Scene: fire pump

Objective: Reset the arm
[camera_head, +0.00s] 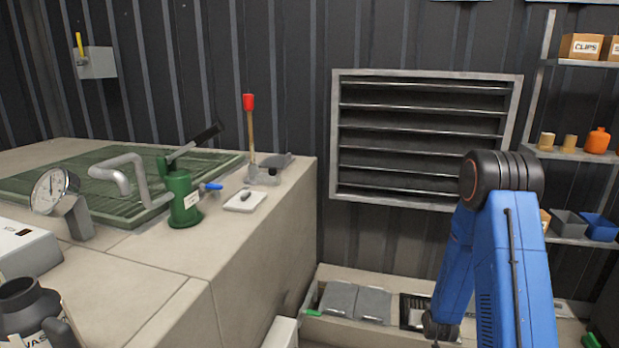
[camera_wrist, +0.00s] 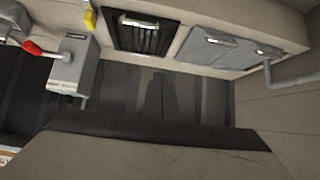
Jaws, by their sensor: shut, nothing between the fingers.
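My blue arm (camera_head: 515,265) stands folded at the right of the head view. Its dark elbow (camera_head: 500,180) is at the top, and the forearm (camera_head: 456,262) slopes down to a dark wrist joint (camera_head: 438,325) near the bottom edge. The fingers of my gripper do not show in either view, and nothing held shows.
A bench at left carries a green hand pump (camera_head: 183,200), a gauge (camera_head: 53,192) and a red-topped lever (camera_head: 249,103). A shelf (camera_head: 575,152) stands at far right. The wrist view shows a grille (camera_wrist: 147,35), grey panels (camera_wrist: 222,45) and a red-handled box (camera_wrist: 72,63).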

